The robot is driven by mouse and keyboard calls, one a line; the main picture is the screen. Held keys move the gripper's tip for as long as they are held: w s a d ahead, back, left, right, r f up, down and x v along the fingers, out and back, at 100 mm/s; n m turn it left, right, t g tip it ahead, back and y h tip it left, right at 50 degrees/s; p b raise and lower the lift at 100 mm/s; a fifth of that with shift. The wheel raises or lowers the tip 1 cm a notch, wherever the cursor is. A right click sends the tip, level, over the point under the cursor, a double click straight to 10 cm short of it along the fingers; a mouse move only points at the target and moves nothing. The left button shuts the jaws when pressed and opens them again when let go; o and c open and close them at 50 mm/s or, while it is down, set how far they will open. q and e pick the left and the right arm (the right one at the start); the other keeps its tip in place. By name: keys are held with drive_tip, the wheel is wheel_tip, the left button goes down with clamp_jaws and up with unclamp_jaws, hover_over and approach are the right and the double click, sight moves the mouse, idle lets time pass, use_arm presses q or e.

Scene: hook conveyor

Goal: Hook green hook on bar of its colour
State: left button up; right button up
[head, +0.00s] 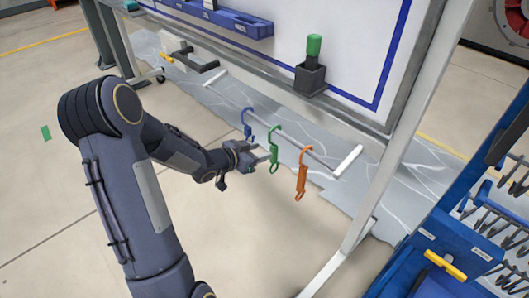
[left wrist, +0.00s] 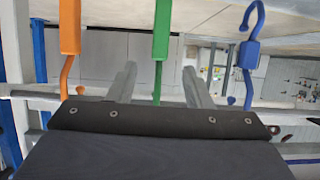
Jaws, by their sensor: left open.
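The green hook (head: 274,150) hangs from a thin pale rail (head: 234,107), between the blue hook (head: 248,127) and the orange hook (head: 301,180). My left gripper (head: 264,157) is open beside the green hook. In the left wrist view the green hook (left wrist: 161,30) appears between the two spread fingers, with the orange hook (left wrist: 70,30) to the left and the blue hook (left wrist: 249,55) to the right. The fingers are not closed on it, and I cannot tell how deep it lies between them. No green bar can be made out. My right gripper is out of view.
A blue rack (head: 458,240) with several dark prongs stands at the right edge. A grey frame post (head: 405,130) rises between it and the rail. A whiteboard with a blue tray (head: 238,22) and a green-topped black holder (head: 311,72) is above. The floor at lower centre is clear.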

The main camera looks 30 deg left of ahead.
sight(272, 147)
use_arm(q)
drive_tip(key=b+x, duration=0.2)
drive_tip(key=x, duration=0.5)
drive_tip(key=shift+w+d, duration=0.15)
drive_tip(key=shift+w, duration=0.05)
drive_tip(key=shift+c, duration=0.2)
clamp_jaws()
drive_tip(key=shift+r, duration=0.1)
idle(0.3)
